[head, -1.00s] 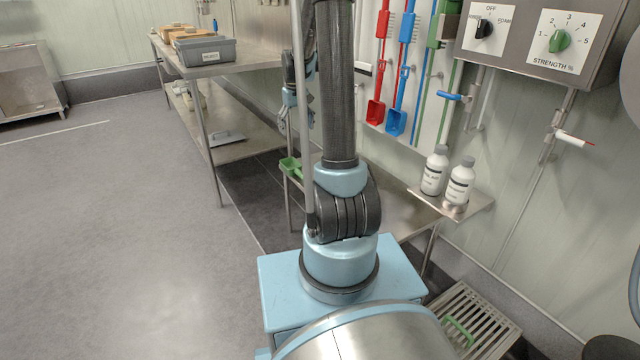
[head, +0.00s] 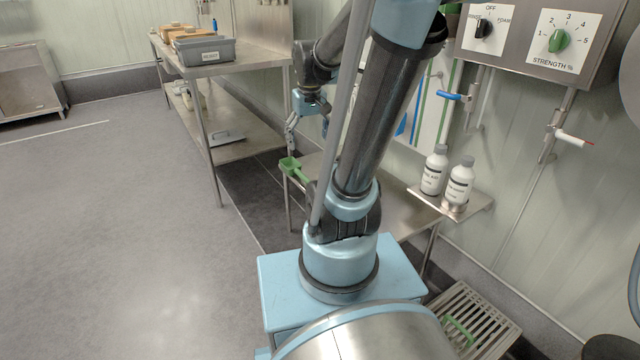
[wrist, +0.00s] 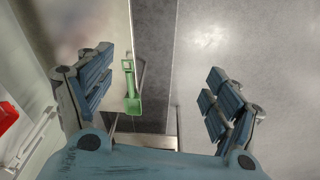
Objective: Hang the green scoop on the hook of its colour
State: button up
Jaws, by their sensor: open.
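The green scoop (head: 290,164) lies on the near end of the low steel table, its bowl at the left edge. In the wrist view the scoop (wrist: 131,90) appears below, left of centre between my fingers, apart from them. My gripper (head: 308,132) is open and empty, pointing down above the scoop; its spread fingers (wrist: 158,100) also frame the wrist view. The coloured tool board (head: 428,110) hangs on the right wall. My arm covers most of it, and I cannot make out the green hook. A blue piece (head: 402,124) shows beside my arm.
Two white bottles (head: 447,178) stand on a small wall shelf at the right. A grey bin (head: 204,51) stands on the taller steel table at the back left. A control box (head: 540,35) is on the right wall. The floor at left is clear.

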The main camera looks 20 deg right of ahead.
jog(key=s+f, duration=0.3)
jog(key=s, duration=0.4)
jog(key=s+f+m, duration=0.1)
jog(key=s+f, duration=0.3)
jog(key=s, duration=0.3)
jog(key=shift+s+t, duration=0.2)
jog(key=shift+t, duration=0.1)
